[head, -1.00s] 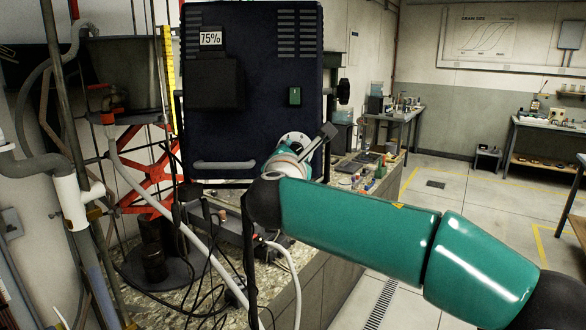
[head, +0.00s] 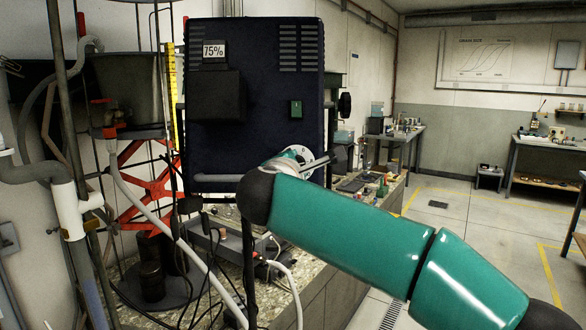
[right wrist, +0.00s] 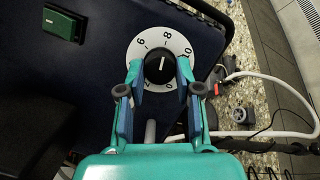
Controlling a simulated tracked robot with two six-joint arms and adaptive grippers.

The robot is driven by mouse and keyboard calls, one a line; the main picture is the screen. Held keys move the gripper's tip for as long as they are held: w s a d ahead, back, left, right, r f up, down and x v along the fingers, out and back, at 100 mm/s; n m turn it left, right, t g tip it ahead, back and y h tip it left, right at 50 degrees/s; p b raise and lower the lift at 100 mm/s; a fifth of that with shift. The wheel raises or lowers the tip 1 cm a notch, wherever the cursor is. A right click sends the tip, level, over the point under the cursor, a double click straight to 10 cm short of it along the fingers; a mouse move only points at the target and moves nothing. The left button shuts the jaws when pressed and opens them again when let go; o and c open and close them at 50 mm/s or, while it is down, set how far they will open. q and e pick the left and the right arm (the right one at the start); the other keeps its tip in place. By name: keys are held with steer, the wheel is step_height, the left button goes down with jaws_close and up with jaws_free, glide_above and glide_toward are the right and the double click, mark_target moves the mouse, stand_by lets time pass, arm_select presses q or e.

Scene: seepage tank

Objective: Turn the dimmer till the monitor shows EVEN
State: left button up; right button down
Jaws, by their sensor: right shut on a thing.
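The dimmer is a black knob (right wrist: 159,68) with a white pointer mark, on a white numbered dial (right wrist: 139,52). The mark points up near the 8. The dial (head: 302,152) sits low on the dark blue cabinet (head: 262,110), partly hidden by my right arm in the head view. My right gripper (right wrist: 160,72) is shut on the knob, one finger on each side. It also shows in the head view (head: 312,164). A small white display (head: 214,50) at the cabinet's top left reads 75%. No monitor reading EVEN is visible. My left gripper is out of view.
A green switch (head: 296,109) sits above the dial. Below the cabinet, the speckled bench (head: 187,311) holds cables and a white hose (head: 294,281). A grey tank (head: 128,88) on a red frame stands left. Floor to the right is open.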

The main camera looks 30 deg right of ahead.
steer(key=shift+f, duration=0.2)
steer(key=c, duration=0.8)
jaws_free()
steer(key=shift+s+d, duration=0.1)
steer(key=shift+d, duration=0.05)
steer(key=shift+r, duration=0.1)
steer(key=v, duration=1.2)
